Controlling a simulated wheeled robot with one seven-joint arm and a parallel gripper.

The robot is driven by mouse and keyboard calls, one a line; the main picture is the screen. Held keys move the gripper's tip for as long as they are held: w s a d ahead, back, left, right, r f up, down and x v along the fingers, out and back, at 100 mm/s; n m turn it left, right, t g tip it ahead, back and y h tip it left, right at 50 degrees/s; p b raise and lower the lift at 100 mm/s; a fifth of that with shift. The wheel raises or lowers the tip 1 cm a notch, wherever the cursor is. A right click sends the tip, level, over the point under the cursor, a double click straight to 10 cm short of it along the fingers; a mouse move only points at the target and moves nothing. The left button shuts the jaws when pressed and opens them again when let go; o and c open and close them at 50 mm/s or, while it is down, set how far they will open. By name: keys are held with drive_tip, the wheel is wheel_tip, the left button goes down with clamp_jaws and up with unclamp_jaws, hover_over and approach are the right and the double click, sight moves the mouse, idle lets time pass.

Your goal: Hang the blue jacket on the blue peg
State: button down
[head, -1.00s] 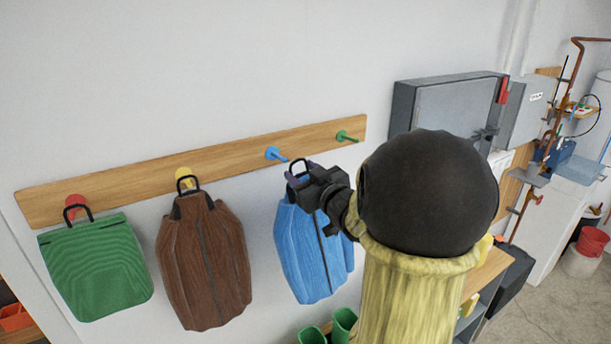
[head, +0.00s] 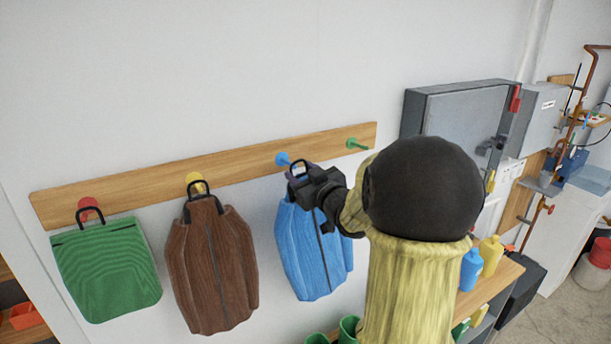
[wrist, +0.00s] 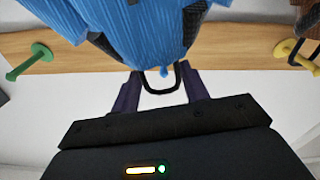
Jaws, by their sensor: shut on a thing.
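The blue jacket (head: 313,250) hangs upright from my gripper (head: 302,176), which is shut on its black hanging loop (wrist: 145,87). The purple fingers of my gripper (wrist: 160,80) hold the loop's sides. The blue peg (head: 282,159) sticks out of the wooden rail, just left of and slightly above the loop in the head view. In the wrist view a small blue tip of the peg (wrist: 164,71) shows inside the loop's outline, partly hidden by the jacket. I cannot tell whether it passes through the loop.
A green bag (head: 106,268) hangs on the red peg (head: 89,205), and a brown jacket (head: 211,265) on the yellow peg (head: 195,179). The green peg (head: 356,144) is bare. Green boots (head: 349,329) and a low shelf with bottles (head: 471,270) stand below and right.

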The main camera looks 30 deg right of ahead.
drive_tip(key=shift+w+d+p, duration=0.1)
drive_tip(key=shift+w+p, duration=0.2)
drive_tip(key=shift+w, duration=1.45)
drive_tip(key=shift+w+a+f+b, duration=0.3)
drive_tip(key=shift+w+f+b, duration=0.25)
drive_tip(key=shift+w+b, duration=0.1)
drive_tip(key=shift+d, duration=0.2)
